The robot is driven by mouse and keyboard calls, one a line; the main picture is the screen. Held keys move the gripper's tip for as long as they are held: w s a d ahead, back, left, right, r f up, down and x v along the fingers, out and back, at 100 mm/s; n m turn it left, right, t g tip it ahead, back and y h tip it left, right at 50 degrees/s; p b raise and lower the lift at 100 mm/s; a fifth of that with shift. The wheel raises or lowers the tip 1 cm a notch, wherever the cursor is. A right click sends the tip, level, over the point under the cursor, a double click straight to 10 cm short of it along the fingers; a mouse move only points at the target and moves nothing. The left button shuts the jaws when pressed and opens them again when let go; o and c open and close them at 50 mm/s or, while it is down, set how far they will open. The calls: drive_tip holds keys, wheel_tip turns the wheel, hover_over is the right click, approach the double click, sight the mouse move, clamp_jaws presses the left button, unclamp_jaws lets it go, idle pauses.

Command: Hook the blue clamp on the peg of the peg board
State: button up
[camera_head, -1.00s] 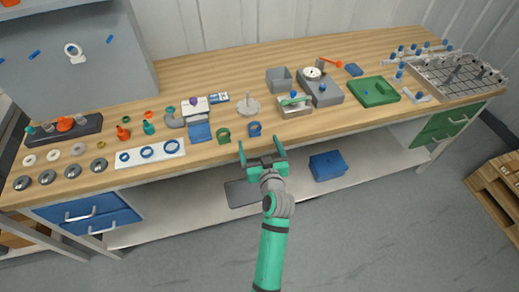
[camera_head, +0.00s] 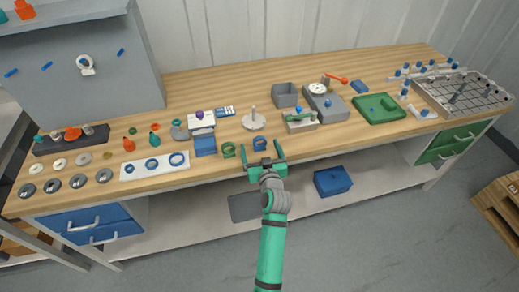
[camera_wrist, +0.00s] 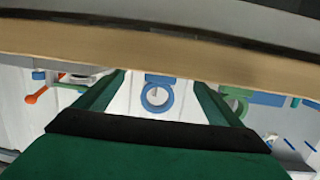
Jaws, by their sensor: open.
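The blue clamp (camera_head: 259,144), a small ring-shaped piece, sits near the front edge of the wooden bench. It also shows in the wrist view (camera_wrist: 157,96), between my two fingers. My gripper (camera_head: 262,151) is open and empty at the bench's front edge, with the clamp just beyond its fingertips. I cannot tell the exact gap. The grey peg board (camera_head: 85,90) stands upright at the back left of the bench. It carries several short blue pegs, one at its right (camera_head: 121,51). A white ring-shaped piece (camera_head: 87,68) hangs on it.
A green clamp (camera_head: 228,150) stands just left of the blue one; it also shows in the wrist view (camera_wrist: 236,104). A blue block (camera_head: 205,146), a white plate with blue rings (camera_head: 133,174) and several small parts lie leftward. A grey-green device (camera_head: 300,121) stands behind right.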

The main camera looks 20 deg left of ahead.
sight(260, 148)
drive_tip(key=c, duration=1.9)
drive_tip(key=shift+w+r, duration=0.1)
drive_tip(key=shift+r, duration=2.9)
drive_tip(key=shift+c, duration=0.2)
